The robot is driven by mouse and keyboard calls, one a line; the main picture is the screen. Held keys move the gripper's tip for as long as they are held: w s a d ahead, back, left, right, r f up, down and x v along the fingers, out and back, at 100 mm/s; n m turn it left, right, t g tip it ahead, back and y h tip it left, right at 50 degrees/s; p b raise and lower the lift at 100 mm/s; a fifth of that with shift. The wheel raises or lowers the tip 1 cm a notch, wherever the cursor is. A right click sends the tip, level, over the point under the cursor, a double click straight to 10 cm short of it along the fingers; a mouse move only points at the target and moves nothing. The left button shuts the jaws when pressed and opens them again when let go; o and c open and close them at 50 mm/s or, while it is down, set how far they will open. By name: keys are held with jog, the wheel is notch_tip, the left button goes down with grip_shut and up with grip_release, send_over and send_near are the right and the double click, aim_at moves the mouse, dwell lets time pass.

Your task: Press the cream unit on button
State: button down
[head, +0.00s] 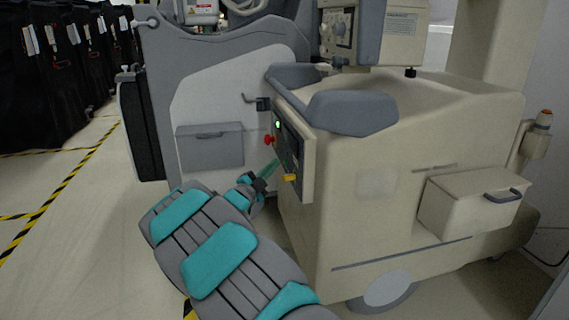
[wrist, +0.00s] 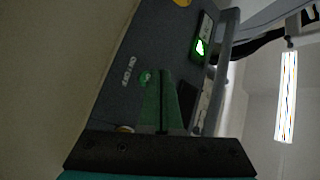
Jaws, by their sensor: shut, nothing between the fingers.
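The cream unit (head: 400,150) stands at the right in the head view, with a dark control panel (head: 290,148) on its left side. In the wrist view the panel (wrist: 115,95) fills the middle left, with "ON/OFF" lettering (wrist: 129,72) and a small round green button (wrist: 146,78) beside it. My gripper (head: 272,164) reaches up to the panel; its fingers are shut and empty. In the wrist view the fingertips (wrist: 160,73) are right beside the green button, overlapping its edge; I cannot tell whether they touch it.
A red knob (head: 268,140) and a yellow knob (head: 290,178) stick out of the panel. A lit green display (wrist: 200,47) is farther along it. A grey cart (head: 215,90) stands behind my gripper. Open floor (head: 95,220) lies at the left.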

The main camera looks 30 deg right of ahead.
jog(key=shift+a, duration=0.1)
jog(key=shift+w+a+p, duration=0.1)
jog(key=shift+w+a, duration=0.15)
jog(key=shift+a, duration=0.55)
jog(key=shift+w+a+p, duration=0.15)
jog(key=shift+w+a, duration=0.05)
jog(key=shift+a, duration=0.55)
jog(key=shift+w+a+p, duration=0.1)
jog(key=shift+w+a, duration=0.15)
jog(key=shift+a, duration=0.55)
